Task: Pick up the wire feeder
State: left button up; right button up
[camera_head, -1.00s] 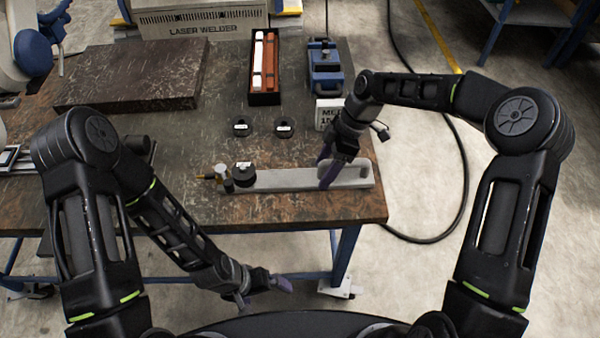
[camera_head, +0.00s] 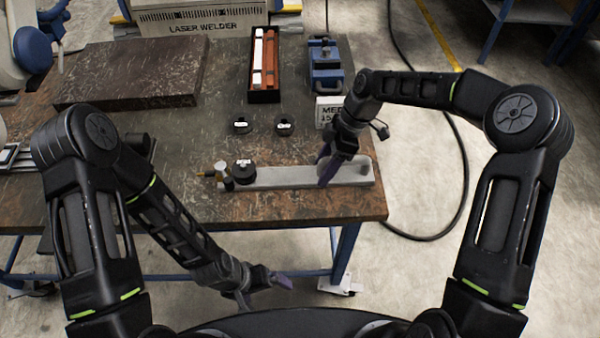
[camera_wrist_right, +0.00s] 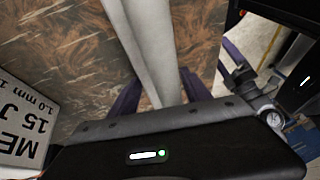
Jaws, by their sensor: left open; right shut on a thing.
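The grey bar (camera_head: 290,178), which I take for the wire feeder, lies near the table's front edge. A black spool (camera_head: 243,172), a round gauge (camera_head: 221,167) and a brass fitting (camera_head: 206,174) are at its left end. My right gripper (camera_head: 327,170) is shut on the bar's right part; its purple fingers (camera_wrist_right: 158,95) stand on either side of the grey bar (camera_wrist_right: 150,45) in the wrist view. The exact grip is partly hidden. My left gripper (camera_head: 268,290) is open and empty, in front of and below the table's edge.
A white sign (camera_head: 329,112), a blue device (camera_head: 325,68) and a black box (camera_head: 264,97) with red and white contents are farther back. A dark slab (camera_head: 130,75) lies at the back left.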

grip_shut()
jog(key=shift+w+r, duration=0.1)
dwell(0.3)
jog(key=shift+r, duration=0.55)
notch_tip(320, 180, up, 9)
jog(key=shift+a+f+b, duration=0.1)
jog(key=shift+b, duration=0.85)
jog(key=shift+f+b, duration=2.95)
jog(key=shift+f, duration=1.7)
